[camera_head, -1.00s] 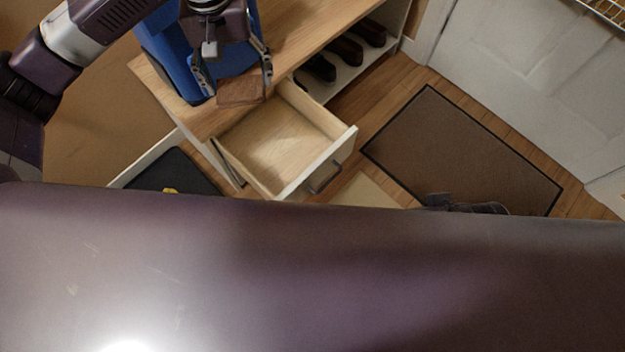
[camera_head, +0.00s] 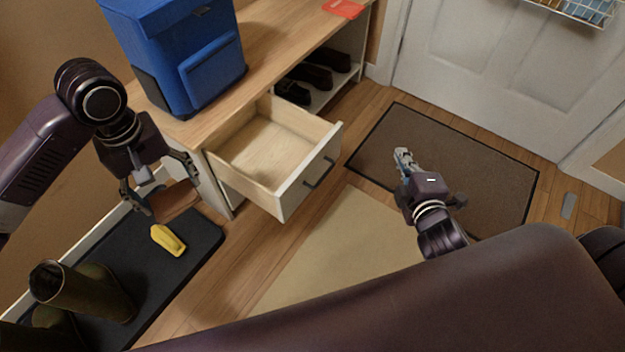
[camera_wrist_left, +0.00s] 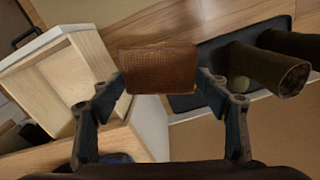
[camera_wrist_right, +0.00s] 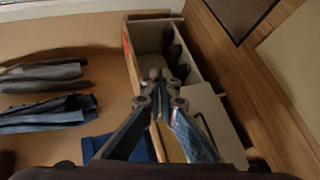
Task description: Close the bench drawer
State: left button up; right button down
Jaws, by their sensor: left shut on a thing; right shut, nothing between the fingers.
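The bench drawer (camera_head: 270,155) stands pulled out of the wooden bench (camera_head: 262,62), empty, with a white front and a dark handle (camera_head: 319,173). It also shows in the left wrist view (camera_wrist_left: 62,75). My left gripper (camera_head: 160,204) is shut on a brown wallet-like item (camera_head: 175,202), held left of the drawer, above the black tray; the item also shows in the left wrist view (camera_wrist_left: 158,68). My right gripper (camera_head: 402,155) is shut and empty, over the doormat, right of the drawer front and apart from it. The right wrist view shows its closed fingers (camera_wrist_right: 165,78).
Dark shoes (camera_head: 312,76) sit in the bench cubby. Boots (camera_head: 90,290) and a yellow object (camera_head: 167,240) are on the black tray (camera_head: 205,236). A brown doormat (camera_head: 480,160) lies by the door.

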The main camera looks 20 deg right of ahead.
jog(key=w+n+t+y+b, duration=0.2)
jog(key=n+t+b, duration=0.15)
jog(key=n, duration=0.55)
jog(key=n+g+y+b, duration=0.3)
jog(key=n+y+b, duration=0.3)
jog(key=n+y, duration=1.05)
send_near(309, 163)
jog(key=w+a+n+h, duration=0.1)
jog(key=w+a+r+n+h+b, duration=0.1)
jog(key=a+n, duration=0.1)
jog(key=w+a+r+n+h+b, duration=0.1)
jog(key=h, duration=0.1)
jog(key=shift+w+a+r, duration=0.1)
jog(key=shift+w+a, duration=0.3)
pick_arm(q)
notch_tip(309, 163, down, 25)
jog(key=s+d+n, duration=0.1)
jog(key=d+n, duration=0.1)
jog(key=n, duration=0.3)
jog(key=shift+d+f, duration=0.15)
jog(key=shift+d, duration=0.1)
pick_arm(e)
jog(key=shift+w+a, duration=0.25)
